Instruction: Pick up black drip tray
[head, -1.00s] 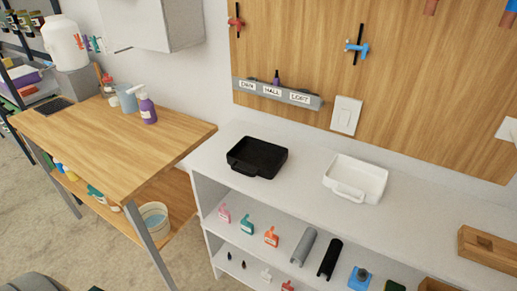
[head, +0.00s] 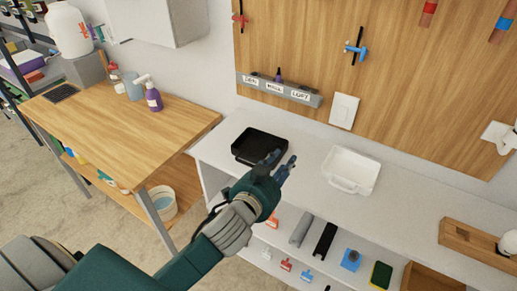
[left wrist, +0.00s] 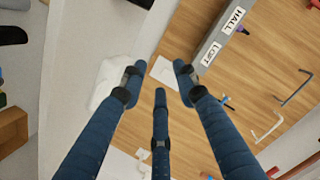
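The black drip tray (head: 247,156) lies flat on the white counter in the head view, left of the white tray. My left gripper (head: 284,158) is over the counter at the black tray's front right corner, and its fingers cover part of that side. I cannot tell whether they touch it. In the left wrist view the gripper (left wrist: 158,76) has its fingers spread, with nothing between them. A dark edge at the top of that view may be the black tray. My right gripper is not in view.
The white tray (head: 351,168) stands right of the gripper. A label rack (head: 280,89) is on the wooden wall behind. A wooden box (head: 478,244) sits at the right. Tools and bottles lie on shelves below. The counter between the trays is mostly clear.

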